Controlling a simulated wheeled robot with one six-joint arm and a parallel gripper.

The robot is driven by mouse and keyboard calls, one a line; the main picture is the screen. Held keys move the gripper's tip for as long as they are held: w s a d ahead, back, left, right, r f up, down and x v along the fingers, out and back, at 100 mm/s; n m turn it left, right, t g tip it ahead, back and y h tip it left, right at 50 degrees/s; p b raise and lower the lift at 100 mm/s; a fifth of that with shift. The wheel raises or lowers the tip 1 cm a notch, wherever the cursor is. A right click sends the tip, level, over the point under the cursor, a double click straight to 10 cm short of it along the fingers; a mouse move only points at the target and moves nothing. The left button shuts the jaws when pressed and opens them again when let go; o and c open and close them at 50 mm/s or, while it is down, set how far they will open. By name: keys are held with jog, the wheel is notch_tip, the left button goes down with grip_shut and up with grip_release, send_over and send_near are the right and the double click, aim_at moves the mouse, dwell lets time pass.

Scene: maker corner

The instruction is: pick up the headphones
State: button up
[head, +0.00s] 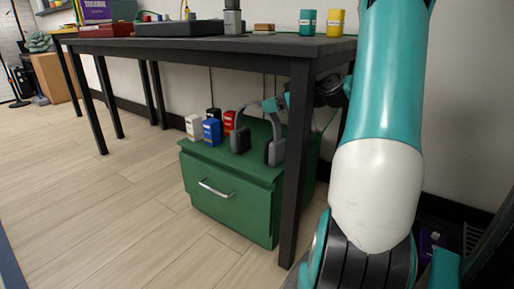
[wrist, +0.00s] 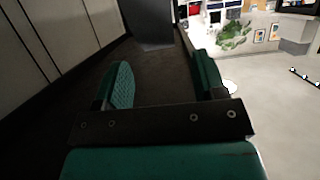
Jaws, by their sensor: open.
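The headphones (head: 240,141) stand upright on the green cabinet (head: 225,207) under the dark table, with grey-black ear cups down and the band arching up. In the head view my gripper (head: 273,104) is at the upper right of the band; I cannot tell whether it touches it. The table leg and my arm hide part of the wrist. In the wrist view my gripper (wrist: 163,78) is open, its two teal fingers apart with nothing clearly held between them. I cannot make out the headphones for certain in that view.
White, blue, red and black small containers (head: 211,131) stand left of the headphones on the cabinet. The table leg (head: 295,165) rises close in front of the cabinet's right side. The tabletop (head: 190,43) is overhead. The floor at left (head: 100,200) is clear.

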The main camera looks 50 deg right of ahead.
aim_at(260, 104)
jog(key=b+x, duration=0.2)
jog(key=x, duration=0.3)
jog(key=shift+w+b, duration=0.25)
jog(key=shift+b, duration=0.05)
jog(key=shift+w, duration=0.45)
grip_shut()
